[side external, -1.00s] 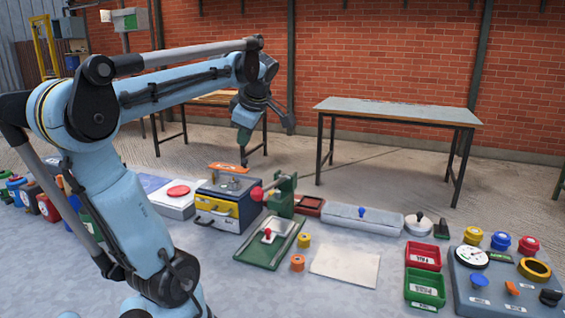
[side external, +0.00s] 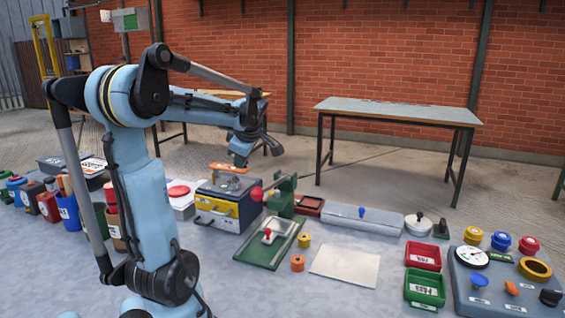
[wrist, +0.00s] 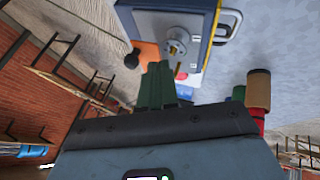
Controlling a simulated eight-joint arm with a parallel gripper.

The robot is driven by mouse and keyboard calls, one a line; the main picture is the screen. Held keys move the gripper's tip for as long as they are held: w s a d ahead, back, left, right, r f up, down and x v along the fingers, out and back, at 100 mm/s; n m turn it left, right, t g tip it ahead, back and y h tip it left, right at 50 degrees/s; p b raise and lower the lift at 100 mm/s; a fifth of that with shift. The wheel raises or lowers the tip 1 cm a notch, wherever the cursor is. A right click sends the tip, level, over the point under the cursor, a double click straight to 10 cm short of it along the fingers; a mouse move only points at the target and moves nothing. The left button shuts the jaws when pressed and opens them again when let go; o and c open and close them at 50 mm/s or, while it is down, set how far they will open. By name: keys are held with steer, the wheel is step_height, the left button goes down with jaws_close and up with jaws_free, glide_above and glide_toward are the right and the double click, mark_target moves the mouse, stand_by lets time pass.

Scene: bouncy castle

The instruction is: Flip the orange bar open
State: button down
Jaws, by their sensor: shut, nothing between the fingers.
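The orange bar (side external: 226,167) lies roughly flat on top of a blue box with a yellow front (side external: 218,208), in the side view. In the wrist view the orange bar (wrist: 149,52) shows only in part, beyond my fingertips, beside a round metal fitting (wrist: 175,45). My gripper (side external: 239,160) is shut and empty, pointing down just above the right end of the bar. In the wrist view its green fingers (wrist: 157,80) are together and hide part of the bar. I cannot tell whether they touch it.
A green stand with a red-ended lever (side external: 257,193) is close on the box's right. A green tray with a red knob (side external: 267,238) lies in front. A block with a red button (side external: 178,191) is on the left. Free room is above the box.

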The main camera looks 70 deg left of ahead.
steer(key=shift+w+a+f, duration=0.2)
steer(key=shift+w+a, duration=0.4)
steer(key=shift+a, duration=0.35)
steer(key=shift+w, duration=0.1)
steer(key=shift+w+a+n+g, duration=0.6)
steer(key=shift+w+n, duration=0.25)
steer(key=shift+n, duration=0.05)
steer(key=w+a+n+g+h, duration=0.1)
steer(key=w+a+n, duration=0.3)
steer(key=a, duration=0.4)
steer(key=shift+n+g+h, duration=0.4)
steer(key=shift+n+g, duration=0.5)
steer(key=shift+w+a, duration=0.1)
steer(key=shift+a, duration=0.05)
